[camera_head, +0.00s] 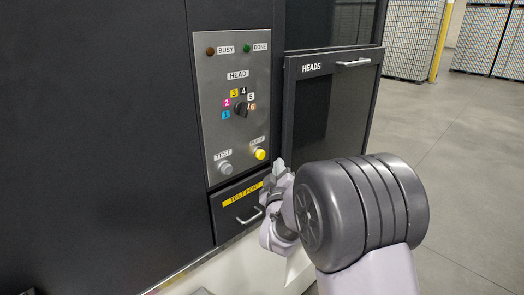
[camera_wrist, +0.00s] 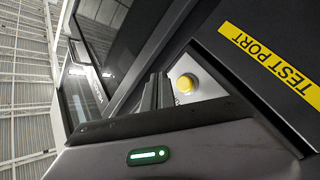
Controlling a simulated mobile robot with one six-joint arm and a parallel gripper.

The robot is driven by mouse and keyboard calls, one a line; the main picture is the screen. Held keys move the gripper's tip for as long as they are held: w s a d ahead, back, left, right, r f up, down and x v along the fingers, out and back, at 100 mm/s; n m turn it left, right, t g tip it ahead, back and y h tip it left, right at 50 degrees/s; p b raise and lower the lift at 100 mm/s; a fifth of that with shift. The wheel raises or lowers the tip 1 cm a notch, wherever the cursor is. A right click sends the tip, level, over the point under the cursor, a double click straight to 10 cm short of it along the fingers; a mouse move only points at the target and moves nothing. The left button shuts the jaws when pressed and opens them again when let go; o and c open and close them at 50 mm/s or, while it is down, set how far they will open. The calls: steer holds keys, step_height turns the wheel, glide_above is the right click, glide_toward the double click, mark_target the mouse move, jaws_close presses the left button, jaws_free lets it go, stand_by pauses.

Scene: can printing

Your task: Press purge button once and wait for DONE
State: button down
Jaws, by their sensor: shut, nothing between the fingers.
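The purge button (camera_head: 260,154) is a round yellow button at the lower right of a steel control panel (camera_head: 215,106). It also shows in the wrist view (camera_wrist: 186,84), just beyond my fingertips. My gripper (camera_head: 278,163) is shut and empty, a little below and to the right of the button; I cannot tell whether it touches it. The DONE lamp (camera_head: 248,48) at the panel's top is green; I cannot tell whether it is lit. The BUSY lamp (camera_head: 211,51) is dark reddish brown.
A grey TEST button (camera_head: 226,168) sits left of the yellow one. A HEAD selector knob (camera_head: 241,109) is above. The TEST PORT drawer (camera_head: 240,206) with a handle is below, and the HEADS door (camera_head: 330,105) is at the right. Open floor lies further right.

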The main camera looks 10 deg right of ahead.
mark_target(264, 154)
steer(key=shift+w+a, duration=0.55)
steer(key=shift+w, duration=0.25)
steer(key=shift+w+a, duration=0.55)
steer(key=shift+w, duration=0.2)
stand_by(0.9)
steer(key=shift+w+a+b, duration=0.3)
steer(key=shift+b, duration=0.2)
steer(key=shift+w+a, duration=0.5)
steer(key=shift+w, duration=0.25)
stand_by(0.8)
stand_by(0.3)
steer(key=shift+s+d+b, duration=0.75)
steer(key=shift+s+b, duration=0.25)
steer(key=shift+s, duration=0.1)
